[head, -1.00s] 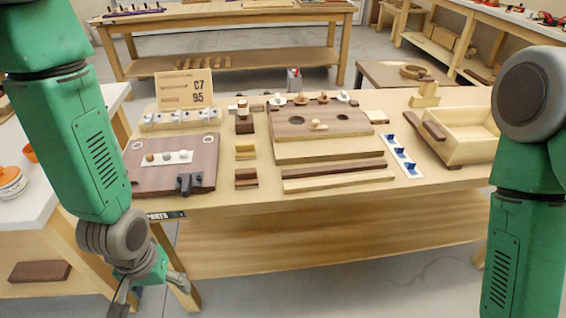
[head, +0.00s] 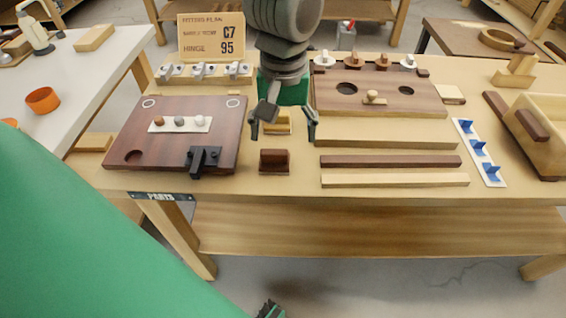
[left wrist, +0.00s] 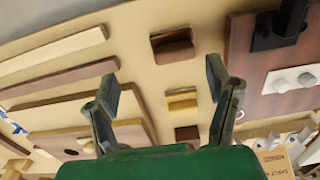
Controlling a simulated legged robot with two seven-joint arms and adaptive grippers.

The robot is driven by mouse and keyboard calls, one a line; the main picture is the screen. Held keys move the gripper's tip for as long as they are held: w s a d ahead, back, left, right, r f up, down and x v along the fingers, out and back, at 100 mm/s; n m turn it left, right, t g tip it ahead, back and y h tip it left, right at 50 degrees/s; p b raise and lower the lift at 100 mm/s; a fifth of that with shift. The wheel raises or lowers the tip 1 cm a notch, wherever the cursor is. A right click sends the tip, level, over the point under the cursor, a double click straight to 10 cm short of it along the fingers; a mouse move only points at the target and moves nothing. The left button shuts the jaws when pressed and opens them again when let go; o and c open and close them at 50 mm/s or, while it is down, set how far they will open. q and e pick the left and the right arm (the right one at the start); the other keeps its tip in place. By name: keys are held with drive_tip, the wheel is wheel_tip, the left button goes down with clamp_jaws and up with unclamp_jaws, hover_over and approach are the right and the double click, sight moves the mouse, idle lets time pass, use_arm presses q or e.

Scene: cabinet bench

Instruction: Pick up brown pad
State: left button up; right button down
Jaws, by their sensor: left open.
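A small dark brown pad (head: 274,161) lies on the bench near its front edge; in the left wrist view it shows at the top middle (left wrist: 172,45). A yellow block (head: 283,122) lies behind it, partly covered by my left gripper (head: 283,130). A second brown block (left wrist: 187,133) shows beyond the yellow one in the left wrist view; my gripper hides it in the head view. My left gripper is open and empty above this row, its fingers (left wrist: 162,72) spread wide, apart from the pad. A dark, green-edged piece at the bottom of the head view may be my right gripper (head: 270,310).
A brown board (head: 120,135) with a black bracket (head: 203,160) lies left of the pad. Brown and pale strips (head: 390,161) and a holed board (head: 420,97) lie right. A blue-hook strip (head: 479,152) and a wooden tray (head: 545,115) are farther right.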

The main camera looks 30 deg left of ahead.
sight(272, 151)
use_arm(q)
drive_tip(key=a+f, duration=0.2)
drive_tip(key=f, duration=0.1)
drive_tip(key=shift+a+b, duration=0.25)
drive_tip(key=shift+b, duration=0.1)
wheel_tip(272, 151, down, 4)
drive_tip(key=shift+d+r+b, duration=0.1)
drive_tip(key=shift+d+b, duration=0.05)
drive_tip(key=shift+b, duration=0.65)
drive_tip(key=shift+d+f, duration=0.25)
drive_tip(key=shift+d, duration=0.2)
drive_tip(key=shift+a, duration=0.4)
drive_tip(key=c, duration=1.1)
drive_tip(key=shift+s+a, duration=0.1)
drive_tip(key=shift+a, duration=0.15)
drive_tip(key=shift+c, duration=0.7)
use_arm(e)
drive_tip(key=shift+a+f, duration=0.7)
drive_tip(key=shift+f, duration=0.35)
